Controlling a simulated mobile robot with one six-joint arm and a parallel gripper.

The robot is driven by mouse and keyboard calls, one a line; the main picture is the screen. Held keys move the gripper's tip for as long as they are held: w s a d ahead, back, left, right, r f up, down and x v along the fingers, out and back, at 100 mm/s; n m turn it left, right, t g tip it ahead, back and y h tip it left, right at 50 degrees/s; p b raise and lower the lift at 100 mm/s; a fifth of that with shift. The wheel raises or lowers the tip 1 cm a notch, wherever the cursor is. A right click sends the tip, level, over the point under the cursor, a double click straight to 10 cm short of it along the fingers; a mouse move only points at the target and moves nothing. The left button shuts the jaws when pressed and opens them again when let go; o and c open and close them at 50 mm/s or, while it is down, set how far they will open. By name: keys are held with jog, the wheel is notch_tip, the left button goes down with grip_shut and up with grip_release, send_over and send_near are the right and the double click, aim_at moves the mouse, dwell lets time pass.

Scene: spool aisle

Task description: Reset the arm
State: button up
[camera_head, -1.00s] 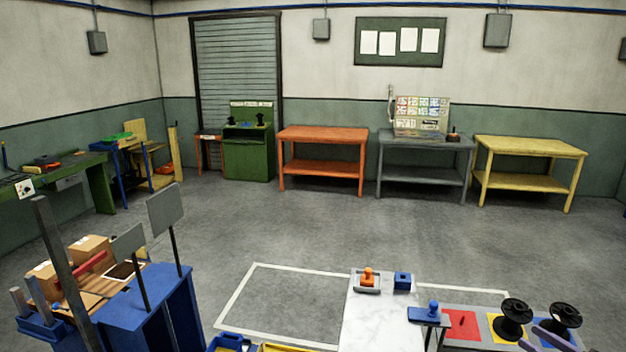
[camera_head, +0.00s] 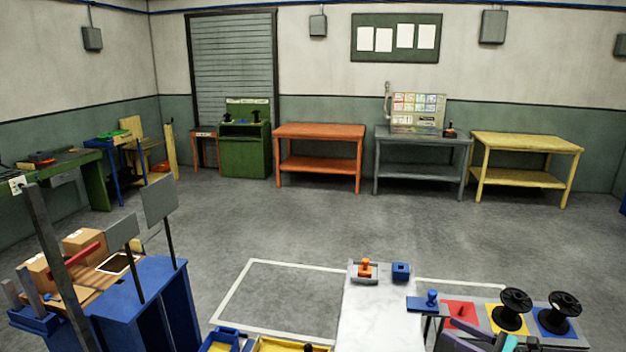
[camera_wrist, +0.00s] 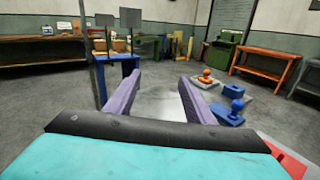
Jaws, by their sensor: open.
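My gripper (camera_wrist: 158,82) shows in the wrist view as two purple fingers spread apart, with nothing between them. Beyond them are a blurred pale surface and the floor. In the head view only part of my arm's end shows at the bottom edge, in front of the red and yellow squares. The orange-knobbed piece (camera_head: 364,269) and a blue block (camera_head: 401,271) sit at the far end of the white table (camera_head: 380,318). A blue-knobbed piece (camera_head: 430,300) is at its right edge. In the wrist view these pieces are right of my fingers, apart from them.
Black spools (camera_head: 513,307) stand on the yellow and blue squares; a red square (camera_head: 460,313) holds a red peg. A blue cart (camera_head: 150,295) with boxes and upright posts is at left. Orange (camera_head: 320,131), grey and yellow benches line the back wall. The middle floor is clear.

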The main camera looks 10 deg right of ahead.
jog(key=w+a+f+n+g+y+b, duration=0.2)
jog(key=w+a+f+g+b, duration=0.15)
jog(key=a+f, duration=0.75)
jog(key=s+a+f+n+g+b, duration=0.3)
jog(key=s+a+f+g, duration=0.15)
jog(key=a+f, duration=0.85)
jog(key=s+a+f+n+g+b, duration=0.4)
jog(key=a+f, duration=0.6)
jog(key=a, duration=0.6)
jog(key=s+a+f+n+g+h+b, duration=0.3)
jog(key=s+f+n+g, duration=0.1)
jog(key=s+f, duration=0.45)
jog(key=s+a+f+n+g+h+b, duration=0.2)
jog(key=s+a+f+n+g+h, duration=0.15)
jog(key=s+f, duration=0.5)
jog(key=s+d+f+n+h, duration=0.4)
jog(key=d+f+n+h, duration=0.2)
jog(key=d+n, duration=0.5)
jog(key=shift+s+f+n+b, duration=0.15)
jog(key=shift+f+n+b, duration=0.3)
jog(key=shift+n, duration=0.6)
jog(key=shift+d, duration=0.1)
